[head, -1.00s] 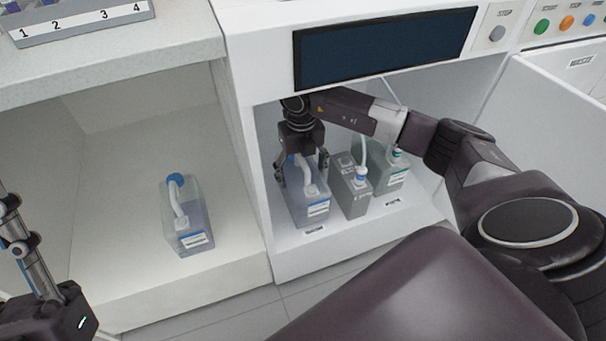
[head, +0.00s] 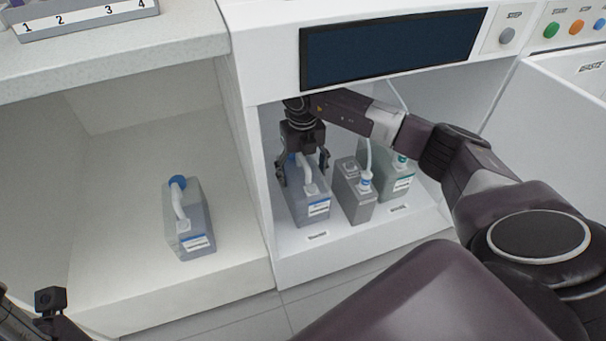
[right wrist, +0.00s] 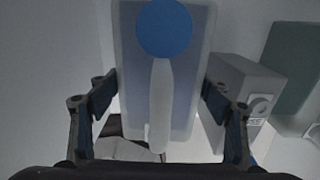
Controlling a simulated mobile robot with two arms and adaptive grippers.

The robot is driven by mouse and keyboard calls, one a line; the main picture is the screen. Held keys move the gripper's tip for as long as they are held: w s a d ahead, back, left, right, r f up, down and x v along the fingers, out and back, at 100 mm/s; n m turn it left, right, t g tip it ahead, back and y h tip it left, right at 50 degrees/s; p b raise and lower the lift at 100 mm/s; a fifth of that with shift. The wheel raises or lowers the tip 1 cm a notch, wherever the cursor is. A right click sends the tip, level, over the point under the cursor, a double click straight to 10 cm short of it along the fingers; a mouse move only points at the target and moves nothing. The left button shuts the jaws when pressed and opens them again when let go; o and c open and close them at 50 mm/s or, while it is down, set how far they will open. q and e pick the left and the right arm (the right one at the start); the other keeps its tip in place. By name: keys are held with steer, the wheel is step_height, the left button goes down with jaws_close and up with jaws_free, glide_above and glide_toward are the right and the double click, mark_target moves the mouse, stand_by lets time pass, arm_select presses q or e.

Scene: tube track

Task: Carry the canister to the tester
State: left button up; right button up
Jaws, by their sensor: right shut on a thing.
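A translucent grey canister (head: 312,208) with a blue cap and white handle is in the white bay under the dark screen. My right gripper (head: 303,176) reaches down over it from above, shut on its two sides. In the right wrist view, the canister (right wrist: 130,65) is between the gripper's fingers (right wrist: 160,98), its blue cap toward the top. I cannot tell whether its base touches the bay floor. A similar blue-capped canister (head: 194,240) stands in the open left bay. Only a piece of my left arm shows at the lower left; its fingers are out of view.
A grey container (head: 354,192) stands close right of the held canister, with a green-capped one (head: 398,183) behind it. The dark screen (head: 390,48) and bay top are above my right arm. An open white door (head: 550,130) is at right.

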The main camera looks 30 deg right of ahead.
mark_target(307, 178)
steer(key=shift+f, duration=0.35)
stand_by(1.4)
steer(key=o, duration=2)
steer(key=shift+o, duration=0.8)
steer(key=shift+s+f, duration=0.15)
steer(key=shift+f, duration=0.15)
steer(key=shift+r, duration=0.35)
steer(key=shift+s+a+r+p, duration=0.15)
steer(key=shift+s+r+p, duration=0.4)
steer(key=shift+s+p, duration=0.1)
steer(key=shift+s+a+r+p, duration=0.15)
steer(key=shift+s+r+p, duration=0.35)
steer(key=shift+s, duration=0.1)
steer(key=s+a+p, duration=0.3)
steer(key=s+p, duration=0.1)
steer(key=s, duration=0.9)
steer(key=s+a+p, duration=0.3)
steer(key=s+p, duration=0.1)
steer(key=s, duration=0.9)
steer(key=shift+s+a+f, duration=0.2)
steer(key=shift+s+f, duration=0.05)
